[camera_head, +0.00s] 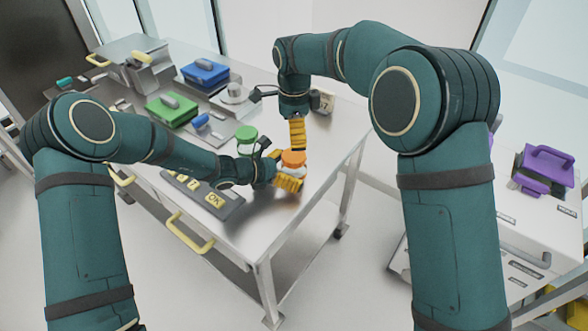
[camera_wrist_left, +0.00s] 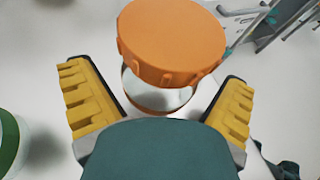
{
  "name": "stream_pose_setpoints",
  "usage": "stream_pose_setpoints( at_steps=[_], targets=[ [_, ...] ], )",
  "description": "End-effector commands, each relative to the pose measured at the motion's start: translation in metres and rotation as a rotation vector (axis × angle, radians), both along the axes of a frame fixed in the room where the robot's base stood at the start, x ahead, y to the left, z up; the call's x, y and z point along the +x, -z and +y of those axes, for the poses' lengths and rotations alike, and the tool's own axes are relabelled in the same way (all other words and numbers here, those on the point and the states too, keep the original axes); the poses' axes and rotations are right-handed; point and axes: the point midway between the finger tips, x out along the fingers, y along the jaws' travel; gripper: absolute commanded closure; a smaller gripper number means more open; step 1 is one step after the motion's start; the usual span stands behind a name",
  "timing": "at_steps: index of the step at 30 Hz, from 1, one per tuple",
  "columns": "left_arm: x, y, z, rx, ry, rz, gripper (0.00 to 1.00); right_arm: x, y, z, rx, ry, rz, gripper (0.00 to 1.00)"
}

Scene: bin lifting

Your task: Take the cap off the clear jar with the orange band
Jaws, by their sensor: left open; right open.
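The clear jar has an orange cap (camera_head: 293,157) and stands upright near the right side of the metal table. In the left wrist view the cap (camera_wrist_left: 172,40) is on the jar, and the clear body (camera_wrist_left: 158,92) with its orange band (camera_wrist_left: 150,105) shows below it. My left gripper (camera_head: 287,182) is open low beside the jar. In the left wrist view its yellow fingers stand on either side of the jar body, with gaps. My right gripper (camera_head: 297,134) is open just above the cap, pointing down; whether it touches the cap is unclear.
A jar with a green cap (camera_head: 246,133) stands left of the orange one. A green bin (camera_head: 171,110) and a blue bin (camera_head: 205,73) are farther back. A purple bin (camera_head: 545,168) sits at far right.

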Motion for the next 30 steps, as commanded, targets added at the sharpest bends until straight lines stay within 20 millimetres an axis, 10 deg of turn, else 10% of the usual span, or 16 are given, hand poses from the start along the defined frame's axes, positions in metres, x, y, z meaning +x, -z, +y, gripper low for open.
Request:
stream_pose_setpoints(
  at_steps=[13, 20, 24, 25, 30],
  targets=[
    [0.0043, 0.0042, -0.0093, 0.000, 0.000, -0.001, 0.00, 0.0000, 0.0000, 0.0000, 0.000, 0.000, 0.000, 0.06],
    [0.0041, 0.0043, -0.0092, 0.000, 0.000, -0.001, 0.70, 0.0000, 0.0000, 0.0000, 0.000, 0.000, 0.000, 0.06],
    [0.0042, 0.0043, -0.0091, 0.000, 0.000, -0.001, 0.71, 0.0000, 0.0000, 0.0000, 0.000, 0.000, 0.000, 0.06],
    [0.0042, 0.0042, -0.0092, 0.000, 0.000, -0.001, 1.00, 0.0000, 0.0000, 0.0000, 0.000, 0.000, 0.000, 0.06],
    [0.0042, 0.0042, -0.0092, 0.000, 0.000, -0.001, 1.00, 0.0000, 0.0008, -0.0005, 0.002, 0.064, 0.003, 0.06]
  ],
)
